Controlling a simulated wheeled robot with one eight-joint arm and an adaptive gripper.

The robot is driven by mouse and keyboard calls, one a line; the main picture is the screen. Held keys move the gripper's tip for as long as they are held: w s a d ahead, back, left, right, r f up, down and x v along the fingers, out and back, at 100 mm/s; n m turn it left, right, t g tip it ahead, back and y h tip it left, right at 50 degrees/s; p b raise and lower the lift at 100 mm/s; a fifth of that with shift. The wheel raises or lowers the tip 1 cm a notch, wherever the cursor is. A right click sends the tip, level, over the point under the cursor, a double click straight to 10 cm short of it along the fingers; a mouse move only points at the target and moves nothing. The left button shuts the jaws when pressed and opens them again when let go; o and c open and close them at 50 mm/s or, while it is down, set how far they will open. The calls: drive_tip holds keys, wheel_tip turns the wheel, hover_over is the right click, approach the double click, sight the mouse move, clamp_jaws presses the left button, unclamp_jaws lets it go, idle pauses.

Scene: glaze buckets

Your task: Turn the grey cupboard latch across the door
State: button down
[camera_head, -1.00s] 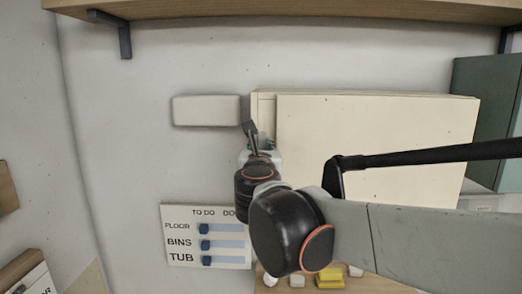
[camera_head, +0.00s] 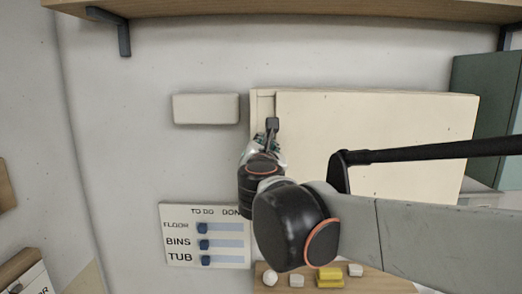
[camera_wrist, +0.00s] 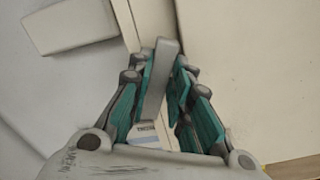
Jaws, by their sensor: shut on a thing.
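The cupboard (camera_head: 262,104) is cream and fixed to the wall. Its door (camera_head: 380,120) is a flat cream panel that looks shut. The grey latch (camera_head: 272,125) is a short bar by the door's left edge. It stands nearly upright, its tip close to the seam between frame and door. In the wrist view the latch (camera_wrist: 158,85) runs up between my teal finger pads, with the door (camera_wrist: 255,70) to its right. My gripper (camera_wrist: 162,68) is shut on the latch. My gripper (camera_head: 270,143) partly hides the latch's lower part in the head view.
A pale box (camera_head: 205,109) is on the wall left of the cupboard. A to-do board (camera_head: 205,237) with blue sliders is below left. A shelf (camera_head: 290,10) runs above. Small white and yellow things (camera_head: 329,276) stand on a wooden surface below. A green cabinet (camera_head: 485,110) is at right.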

drive_tip(key=m, duration=0.4)
drive_tip(key=f+m+b, duration=0.1)
drive_tip(key=m, duration=0.3)
drive_tip(key=m+b, duration=0.1)
drive_tip(key=m, duration=0.3)
drive_tip(key=shift+d+f+m, duration=0.2)
drive_tip(key=shift+d+m, duration=0.1)
drive_tip(key=shift+d, duration=0.1)
idle(0.3)
drive_tip(key=c, duration=1.5)
unclamp_jaws()
drive_tip(key=shift+o, duration=0.2)
drive_tip(key=s, duration=1.2)
drive_tip(key=shift+a, duration=0.15)
